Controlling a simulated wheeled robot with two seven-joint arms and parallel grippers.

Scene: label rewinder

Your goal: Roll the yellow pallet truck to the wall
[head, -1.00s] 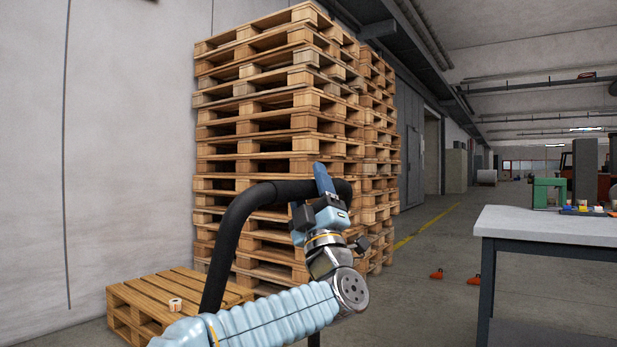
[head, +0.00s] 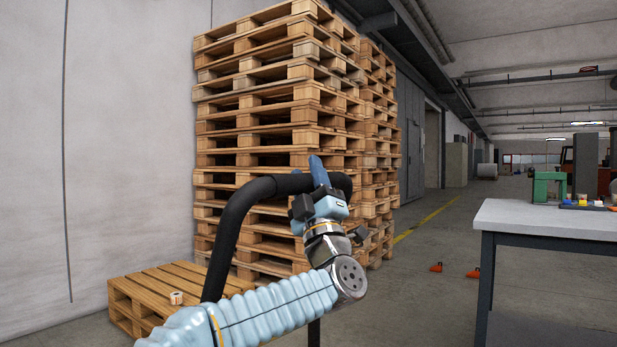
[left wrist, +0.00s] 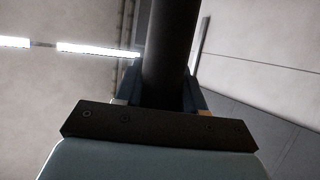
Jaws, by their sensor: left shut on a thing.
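The black handle bar (head: 232,222) of the truck shows as a loop in the head view, in front of the pallet stacks. My left gripper (head: 320,172) is shut on the top of this handle, near its right end. In the left wrist view the dark bar (left wrist: 170,55) passes between the two fingers of the left gripper (left wrist: 163,92). The truck's yellow body and forks are not in view. The wall (head: 130,130) stands on the left. My right gripper is not in view.
Tall wooden pallet stacks (head: 265,130) stand against the wall. A grey-topped table (head: 545,220) stands at right. Small orange items (head: 436,267) lie on the floor between.

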